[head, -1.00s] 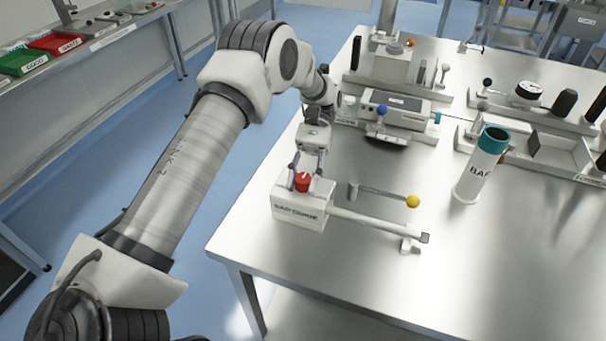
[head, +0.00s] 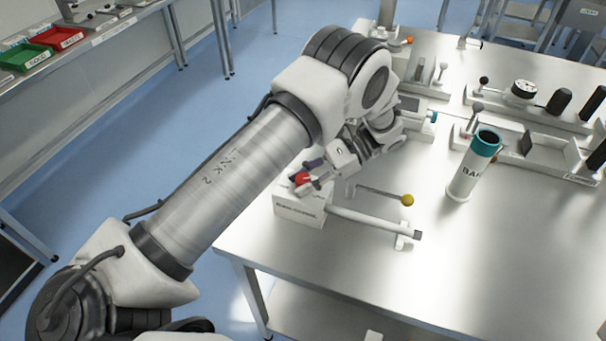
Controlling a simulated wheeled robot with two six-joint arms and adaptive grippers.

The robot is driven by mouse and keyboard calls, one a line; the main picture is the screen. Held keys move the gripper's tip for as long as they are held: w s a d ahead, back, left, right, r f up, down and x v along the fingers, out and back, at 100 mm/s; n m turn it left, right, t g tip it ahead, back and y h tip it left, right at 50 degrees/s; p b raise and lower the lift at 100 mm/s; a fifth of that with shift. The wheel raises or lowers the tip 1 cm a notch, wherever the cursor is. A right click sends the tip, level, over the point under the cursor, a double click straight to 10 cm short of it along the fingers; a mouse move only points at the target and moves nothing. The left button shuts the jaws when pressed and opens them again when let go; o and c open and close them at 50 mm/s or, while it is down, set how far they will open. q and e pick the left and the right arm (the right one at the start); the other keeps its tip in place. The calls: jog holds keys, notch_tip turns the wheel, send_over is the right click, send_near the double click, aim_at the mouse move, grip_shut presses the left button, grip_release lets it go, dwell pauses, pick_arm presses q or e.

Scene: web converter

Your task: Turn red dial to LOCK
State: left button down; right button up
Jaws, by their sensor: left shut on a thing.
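The red dial (head: 302,178) sits on top of a white box-shaped unit (head: 299,210) near the left edge of the metal table. My left gripper (head: 308,177) comes at the dial from the upper right, its fingers on either side of it, and is shut on it. The fingers cover part of the dial, so its pointer and any LOCK mark cannot be read. The label on the front of the unit is too small to read. My right gripper is not in view.
A rod (head: 375,222) runs right from the unit to a small stand. Behind it is a lever with a yellow knob (head: 407,200). A white cylinder with a teal top (head: 474,165) stands to the right. Fixtures line the back. The table's front right (head: 480,270) is clear.

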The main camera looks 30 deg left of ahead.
aim_at(303, 178)
pick_arm(q)
jog(key=m+t+y, duration=0.1)
jog(key=m+t+y+p, duration=0.1)
jog(key=shift+r+m+y, duration=0.2)
jog(key=shift+m+y, duration=0.1)
jog(key=shift+m, duration=0.1)
jog(key=shift+f+m+t+y+p, duration=0.1)
jog(key=shift+m+t+y+p, duration=0.4)
jog(key=shift+m+t+y, duration=0.85)
jog(key=shift+m+t+h, duration=0.25)
jog(key=shift+m+t, duration=0.1)
jog(key=c, duration=0.8)
grip_release()
jog(key=shift+f, duration=0.1)
jog(key=shift+o, duration=0.2)
notch_tip(303, 178, up, 10)
jog(key=shift+r, duration=0.1)
jog(key=shift+w, duration=0.1)
